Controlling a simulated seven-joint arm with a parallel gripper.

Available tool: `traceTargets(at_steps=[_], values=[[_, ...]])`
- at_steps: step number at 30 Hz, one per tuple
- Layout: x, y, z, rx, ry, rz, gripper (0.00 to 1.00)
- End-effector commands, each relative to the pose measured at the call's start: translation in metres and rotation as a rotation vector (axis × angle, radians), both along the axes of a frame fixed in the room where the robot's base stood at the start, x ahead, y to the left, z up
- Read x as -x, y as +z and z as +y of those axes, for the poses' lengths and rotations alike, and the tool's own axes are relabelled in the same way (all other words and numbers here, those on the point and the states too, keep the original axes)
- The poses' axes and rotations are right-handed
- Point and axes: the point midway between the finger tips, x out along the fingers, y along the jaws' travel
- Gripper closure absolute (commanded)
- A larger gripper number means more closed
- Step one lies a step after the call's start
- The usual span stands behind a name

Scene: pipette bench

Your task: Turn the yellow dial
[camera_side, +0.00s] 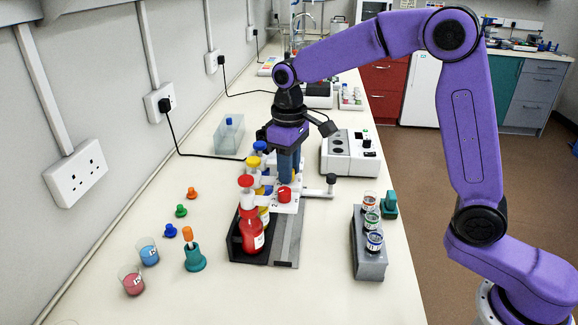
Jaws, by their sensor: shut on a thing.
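My gripper (288,178) points down over the rack of dispenser bottles, its blue fingers just behind the red dial (284,194). It is shut at the middle dispenser, where the yellow dial sits; the fingers hide that dial, so its turn angle cannot be told. The yellow top knob (253,162) of the middle dispenser stands left of the fingers. The red bottle (251,232) with its red top knob (246,181) stands in front, with part of a yellow bottle (264,215) behind it. A blue top knob (259,147) shows farther back.
The dark rack (283,240) holds the bottles. A grey block (371,262) with labelled vials stands right, a white device (350,155) behind. Beakers (132,281), small coloured stoppers (181,210) and a teal holder (194,259) are at left. The front middle bench is clear.

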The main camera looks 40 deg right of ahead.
Motion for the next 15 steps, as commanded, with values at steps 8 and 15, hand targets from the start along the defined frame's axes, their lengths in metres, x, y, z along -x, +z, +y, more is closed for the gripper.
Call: traceTargets(at_steps=[8, 15], values=[[-0.0011, 0.0016, 0.0, -0.001, 0.141, -0.005, 1.0], [-0.0013, 0.0017, -0.0001, -0.002, 0.193, -0.006, 1.0]])
